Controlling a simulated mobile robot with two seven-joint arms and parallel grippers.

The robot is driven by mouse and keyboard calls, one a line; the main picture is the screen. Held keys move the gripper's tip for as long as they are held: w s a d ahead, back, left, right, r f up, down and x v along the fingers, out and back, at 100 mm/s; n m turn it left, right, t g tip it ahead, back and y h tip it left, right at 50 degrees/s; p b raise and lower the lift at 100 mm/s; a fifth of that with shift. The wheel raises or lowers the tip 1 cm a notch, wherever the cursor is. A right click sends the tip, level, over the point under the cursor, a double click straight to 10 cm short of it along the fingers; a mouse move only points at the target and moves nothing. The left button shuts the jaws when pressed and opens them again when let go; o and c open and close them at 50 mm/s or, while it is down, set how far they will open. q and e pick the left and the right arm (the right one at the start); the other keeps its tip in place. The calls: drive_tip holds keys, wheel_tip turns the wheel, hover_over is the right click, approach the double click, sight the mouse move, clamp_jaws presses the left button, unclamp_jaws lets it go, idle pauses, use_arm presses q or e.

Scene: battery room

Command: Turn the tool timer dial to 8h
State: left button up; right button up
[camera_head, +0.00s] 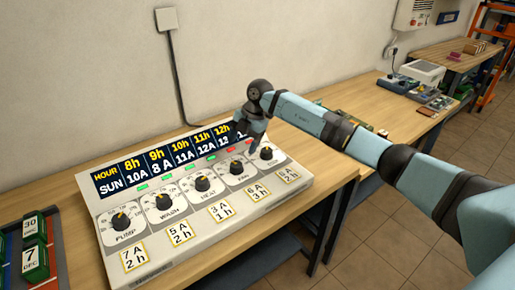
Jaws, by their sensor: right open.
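A white control panel (182,248) lies on the wooden bench with a row of black dials. The rightmost dial (266,153) has a label too small to read; the others read PUMP, WARM, HEAT and FAN. I take the rightmost as the tool timer dial; its pointer setting cannot be made out. My right gripper (252,142) is open and points down just above and left of this dial, over the panel's upper right. Contact cannot be told. It hides part of the display (130,174), which shows hours from 8h. My left gripper is out of view.
Cards (134,258) with amps and hours sit below the dials. Small green and red lamps run above them. A tray of green date blocks (35,262) stands at left. My right arm crosses the bench's right part. A second bench (440,62) stands behind right.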

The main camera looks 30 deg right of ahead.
sight(267, 149)
drive_tip(key=w+d+r+m+g+h, duration=0.1)
drive_tip(key=d+r+m+h, duration=0.1)
drive_tip(key=d, duration=0.3)
drive_tip(key=w+d+r+m+h, duration=0.1)
drive_tip(key=w+d+r+h, duration=0.15)
drive_tip(key=d, duration=0.25)
drive_tip(key=f, duration=0.4)
drive_tip(key=s+f, duration=0.1)
drive_tip(key=f, duration=0.8)
drive_tip(key=shift+s+d, duration=0.15)
drive_tip(key=shift+c, duration=0.2)
drive_tip(key=c, duration=0.9)
